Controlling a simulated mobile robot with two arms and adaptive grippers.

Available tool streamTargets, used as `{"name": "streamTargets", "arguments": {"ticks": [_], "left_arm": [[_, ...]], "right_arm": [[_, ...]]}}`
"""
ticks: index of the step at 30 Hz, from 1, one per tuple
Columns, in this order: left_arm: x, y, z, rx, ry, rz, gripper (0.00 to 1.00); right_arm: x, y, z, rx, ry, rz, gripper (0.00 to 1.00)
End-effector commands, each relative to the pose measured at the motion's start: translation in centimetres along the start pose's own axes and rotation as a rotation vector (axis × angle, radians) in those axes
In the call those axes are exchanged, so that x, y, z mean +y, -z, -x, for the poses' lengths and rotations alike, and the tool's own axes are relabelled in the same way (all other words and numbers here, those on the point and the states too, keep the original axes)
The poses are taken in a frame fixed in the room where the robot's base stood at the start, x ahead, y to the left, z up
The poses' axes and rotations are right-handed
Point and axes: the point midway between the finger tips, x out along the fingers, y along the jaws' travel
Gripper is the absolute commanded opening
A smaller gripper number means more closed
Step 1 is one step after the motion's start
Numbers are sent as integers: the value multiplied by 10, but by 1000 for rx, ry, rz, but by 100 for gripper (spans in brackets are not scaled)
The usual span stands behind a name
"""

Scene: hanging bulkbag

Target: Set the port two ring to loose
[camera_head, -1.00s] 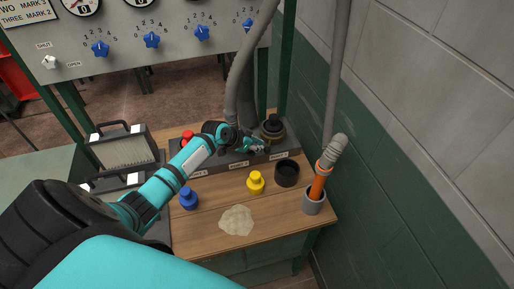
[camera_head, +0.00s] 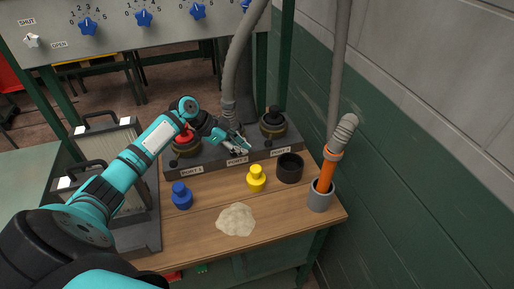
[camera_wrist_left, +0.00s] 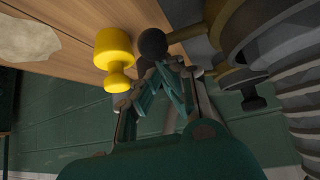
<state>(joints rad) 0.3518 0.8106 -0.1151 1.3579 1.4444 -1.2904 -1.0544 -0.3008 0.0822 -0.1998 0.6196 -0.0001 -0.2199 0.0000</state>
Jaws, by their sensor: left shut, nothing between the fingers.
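Port two carries a grey corrugated hose (camera_head: 232,85) that stands upright at the back of the table, behind the label PORT 2 (camera_head: 237,160). My left gripper (camera_head: 245,147) is in front of this port, shut and empty. In the head view, the arm and gripper hide most of the port two ring. In the left wrist view, a brownish ring (camera_wrist_left: 216,14) shows partly beside the hose. A short lever with a dark ball knob (camera_wrist_left: 153,43) sticks out from it. The closed fingertips (camera_wrist_left: 166,72) are close to the knob; I cannot tell whether they touch.
Port one has a red plug (camera_head: 184,135); port three has a black plug (camera_head: 272,115). A yellow plug (camera_head: 257,179), a blue plug (camera_head: 181,196), a black cup (camera_head: 290,168) and a pale spill (camera_head: 236,220) are on the table. An orange-banded hose (camera_head: 328,172) stands in a grey holder.

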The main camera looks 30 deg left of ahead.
Motion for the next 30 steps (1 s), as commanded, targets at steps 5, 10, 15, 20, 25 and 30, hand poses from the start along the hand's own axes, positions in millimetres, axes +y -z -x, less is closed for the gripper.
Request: {"name": "streamTargets", "arguments": {"ticks": [5,10,15,20,25,30], "left_arm": [[2,-12,7,-2,-84,-91,0],[4,-18,14,-3,-103,-110,0],[4,-21,18,-3,-103,-109,0],[4,-22,20,-3,-102,-108,0],[4,-22,20,-3,-102,-108,0],[4,-22,20,-2,-101,-107,0]], "right_arm": [[0,0,-20,3,0,0,40],[-2,0,-24,3,1,-1,40],[-4,0,-27,3,4,-2,40],[-4,0,-28,3,4,-2,40],[-4,0,-28,3,4,-2,40],[-4,0,-27,3,4,-2,40]]}}
